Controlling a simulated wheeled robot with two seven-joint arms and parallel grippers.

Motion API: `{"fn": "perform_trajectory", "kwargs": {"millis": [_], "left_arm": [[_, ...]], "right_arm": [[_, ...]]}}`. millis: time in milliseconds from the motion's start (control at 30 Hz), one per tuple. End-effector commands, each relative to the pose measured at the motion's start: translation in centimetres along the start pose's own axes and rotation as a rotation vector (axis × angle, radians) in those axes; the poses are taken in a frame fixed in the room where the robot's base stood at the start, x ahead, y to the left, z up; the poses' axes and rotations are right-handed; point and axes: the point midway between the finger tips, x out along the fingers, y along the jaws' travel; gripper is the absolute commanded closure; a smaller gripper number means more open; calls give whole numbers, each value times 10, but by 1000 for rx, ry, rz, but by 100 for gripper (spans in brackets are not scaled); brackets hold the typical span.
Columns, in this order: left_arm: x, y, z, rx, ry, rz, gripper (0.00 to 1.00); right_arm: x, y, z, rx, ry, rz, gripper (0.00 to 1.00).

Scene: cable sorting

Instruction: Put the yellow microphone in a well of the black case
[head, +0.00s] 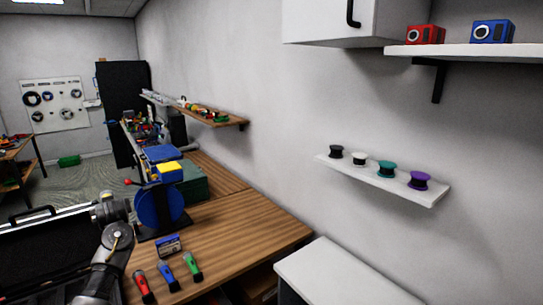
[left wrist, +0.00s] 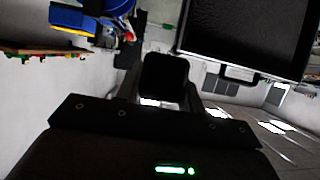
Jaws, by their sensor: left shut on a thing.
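The black case (head: 38,258) lies open at the left edge of the head view, with its handle on the rim; its wells are too dark to make out. The dark open panel (left wrist: 245,35) at the top of the left wrist view looks like part of it. My left gripper (left wrist: 165,90) is shut on a dark, blunt-ended thing (left wrist: 165,75). No yellow shows on that thing, so I cannot tell from its colour whether it is the yellow microphone. In the head view my left arm is beside the case and its fingertips are not clear. My right gripper is not in view.
Red (head: 142,287), blue (head: 168,276) and green (head: 192,266) microphones lie on the wooden table (head: 250,228). A small blue box (head: 168,245) and a large blue reel (head: 160,207) stand behind them. A shelf of spools (head: 385,182) is on the wall. The table's right part is clear.

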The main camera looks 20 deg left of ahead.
Motion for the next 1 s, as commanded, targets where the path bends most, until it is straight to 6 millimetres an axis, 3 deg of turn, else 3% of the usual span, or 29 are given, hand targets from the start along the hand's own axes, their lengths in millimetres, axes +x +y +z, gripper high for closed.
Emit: {"fn": "perform_trajectory", "kwargs": {"millis": [200,433,633,900,1000], "left_arm": [[1,39,63,64,-2,146,93],[-16,44,117,94,4,196,93],[-28,37,138,88,6,189,93],[-37,28,149,75,5,170,93],[-46,44,151,79,4,201,93]], "right_arm": [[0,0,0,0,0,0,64],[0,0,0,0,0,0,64],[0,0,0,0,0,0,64],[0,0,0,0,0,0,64],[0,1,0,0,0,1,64]]}}
